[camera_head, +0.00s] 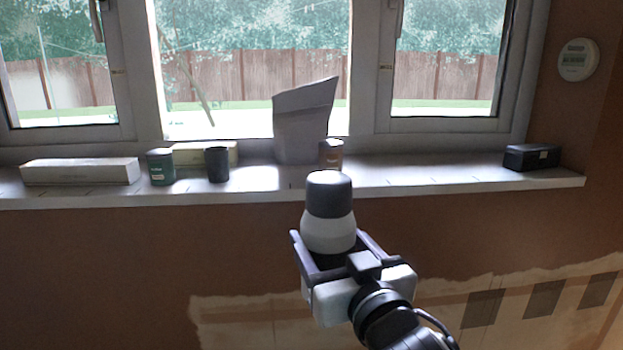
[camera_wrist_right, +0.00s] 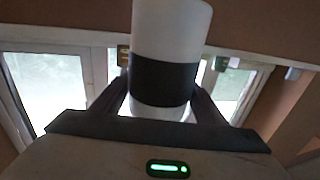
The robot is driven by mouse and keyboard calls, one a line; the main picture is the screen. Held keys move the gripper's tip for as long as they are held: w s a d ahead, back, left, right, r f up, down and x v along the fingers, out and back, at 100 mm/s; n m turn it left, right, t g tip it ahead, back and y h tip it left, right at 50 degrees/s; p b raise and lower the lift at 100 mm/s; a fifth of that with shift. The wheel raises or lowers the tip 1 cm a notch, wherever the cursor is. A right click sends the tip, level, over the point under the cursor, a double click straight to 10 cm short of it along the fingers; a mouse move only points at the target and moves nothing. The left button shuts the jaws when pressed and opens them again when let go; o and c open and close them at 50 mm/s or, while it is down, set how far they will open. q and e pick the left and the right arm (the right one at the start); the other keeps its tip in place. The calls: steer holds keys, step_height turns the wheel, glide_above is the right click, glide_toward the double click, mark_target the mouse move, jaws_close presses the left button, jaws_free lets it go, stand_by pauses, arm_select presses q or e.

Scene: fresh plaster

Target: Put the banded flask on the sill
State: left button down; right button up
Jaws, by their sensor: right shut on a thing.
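The banded flask (camera_head: 329,228) has a dark grey top, a white body and a dark band low down. My right gripper (camera_head: 328,243) is shut on it around the dark band and holds it upright. The flask is in front of the sill (camera_head: 440,172), and its top overlaps the sill's front edge in the head view. In the right wrist view the flask (camera_wrist_right: 170,35) stands between the fingers (camera_wrist_right: 160,95), its black band at finger height. Its far end is cut off there. My left gripper is not in view.
On the sill stand a long white box (camera_head: 80,171), a green tin (camera_head: 161,167), a yellowish box (camera_head: 190,147), a dark cup (camera_head: 217,164), a grey bag (camera_head: 302,125), a brown tin (camera_head: 331,153) and a black box (camera_head: 531,158). The sill is clear between brown tin and black box.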

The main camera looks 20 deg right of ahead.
steer(key=s+f+y, duration=0.1)
steer(key=s+f, duration=1.4)
steer(key=f, duration=0.1)
steer(key=shift+a+n, duration=0.25)
steer(key=shift+n, duration=0.05)
